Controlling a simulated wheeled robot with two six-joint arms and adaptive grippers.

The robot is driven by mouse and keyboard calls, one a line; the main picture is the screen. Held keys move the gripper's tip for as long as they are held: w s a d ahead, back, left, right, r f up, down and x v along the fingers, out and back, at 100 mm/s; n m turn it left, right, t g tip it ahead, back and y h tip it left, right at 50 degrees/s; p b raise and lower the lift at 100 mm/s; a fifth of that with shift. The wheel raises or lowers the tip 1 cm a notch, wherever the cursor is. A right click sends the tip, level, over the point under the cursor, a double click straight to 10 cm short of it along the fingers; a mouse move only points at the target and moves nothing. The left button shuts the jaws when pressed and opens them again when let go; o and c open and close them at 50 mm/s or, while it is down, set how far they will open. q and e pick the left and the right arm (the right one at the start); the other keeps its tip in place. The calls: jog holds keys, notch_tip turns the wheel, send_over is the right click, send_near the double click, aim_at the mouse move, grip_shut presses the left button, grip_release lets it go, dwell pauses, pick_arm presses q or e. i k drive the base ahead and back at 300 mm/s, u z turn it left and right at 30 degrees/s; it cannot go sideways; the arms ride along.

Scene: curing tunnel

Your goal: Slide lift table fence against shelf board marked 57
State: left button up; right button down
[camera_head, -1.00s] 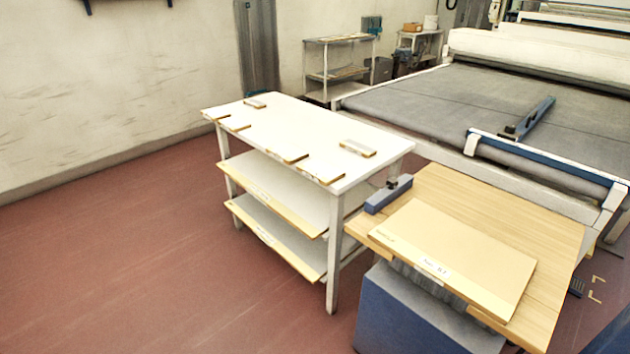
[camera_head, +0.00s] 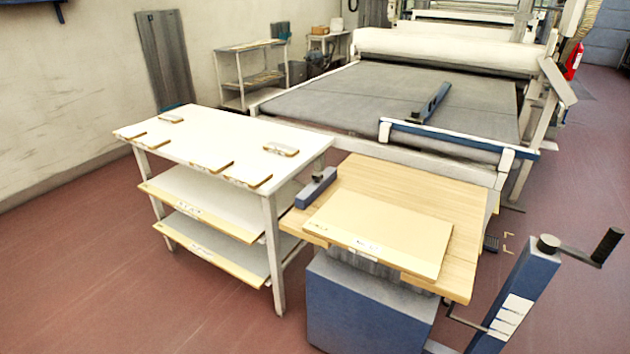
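A tan shelf board (camera_head: 385,226) with a small white label lies flat on the wooden top of the lift table (camera_head: 468,272). The label's number is too small to read for certain. A blue fence block (camera_head: 316,188) with a dark knob sits at the table top's left edge. It stands to the left of the board, and a strip of bare wood shows between them. Neither of my grippers is in view.
A white rack table (camera_head: 226,135) with small wooden pieces on top and boards on lower shelves stands close at left. A blue crank post (camera_head: 520,295) rises at right. The conveyor (camera_head: 350,98) lies behind. Red floor is open at left.

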aim_at(321, 182)
jog(key=z, duration=0.35)
jog(key=k, duration=0.45)
jog(key=u, duration=0.4)
jog(key=i, duration=1.3)
jog(key=z, duration=0.5)
